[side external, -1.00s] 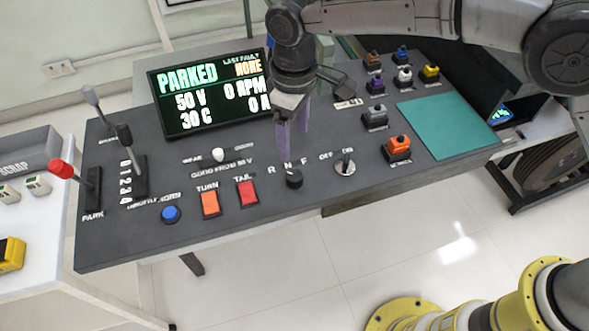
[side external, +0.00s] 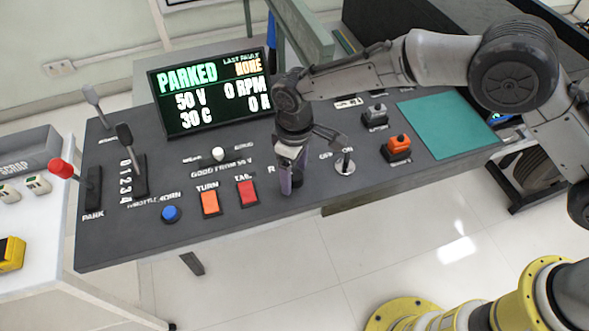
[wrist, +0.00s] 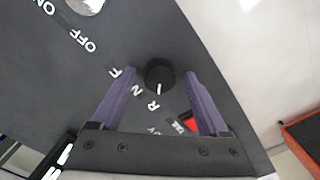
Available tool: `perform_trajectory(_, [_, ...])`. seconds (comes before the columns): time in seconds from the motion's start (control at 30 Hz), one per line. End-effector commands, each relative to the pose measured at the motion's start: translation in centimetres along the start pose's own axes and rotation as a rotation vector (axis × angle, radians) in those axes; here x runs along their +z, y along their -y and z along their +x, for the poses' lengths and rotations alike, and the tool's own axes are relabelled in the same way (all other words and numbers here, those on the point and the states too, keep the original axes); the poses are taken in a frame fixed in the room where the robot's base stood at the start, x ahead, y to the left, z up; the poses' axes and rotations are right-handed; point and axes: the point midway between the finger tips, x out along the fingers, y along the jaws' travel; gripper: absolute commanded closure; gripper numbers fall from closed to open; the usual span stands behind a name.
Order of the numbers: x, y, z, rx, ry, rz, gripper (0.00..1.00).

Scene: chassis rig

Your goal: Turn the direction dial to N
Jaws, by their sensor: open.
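The direction dial (wrist: 160,75) is a round black knob in the wrist view, with a short white pointer line facing the R mark. The letters F, N (wrist: 137,89) and R (wrist: 152,105) stand in an arc beside it. My gripper (side external: 290,182) is low over the dial's place in the side view and hides the dial there. In the wrist view my gripper's two purple fingers (wrist: 158,82) are open, one on each side of the dial, with gaps visible. I cannot tell how far the fingertips reach down along the dial.
The OFF/ON switch (side external: 345,164) stands just right of my gripper. The red TAIL button (side external: 246,193) and orange TURN button (side external: 210,202) lie to its left. The display (side external: 212,92) behind reads PARKED and 0 RPM. The panel's front edge is close.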

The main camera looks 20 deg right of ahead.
Motion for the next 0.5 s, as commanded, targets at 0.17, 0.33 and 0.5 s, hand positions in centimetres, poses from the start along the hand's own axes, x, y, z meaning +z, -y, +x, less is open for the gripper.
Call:
perform_trajectory(0.17, [0.0,0.0,-0.01,0.0,0.0,0.0,0.38])
perform_trajectory(0.33, [0.0,0.0,-0.03,0.0,0.0,0.0,0.69])
perform_trajectory(0.5, [-0.01,0.0,-0.04,0.0,0.0,0.0,0.99])
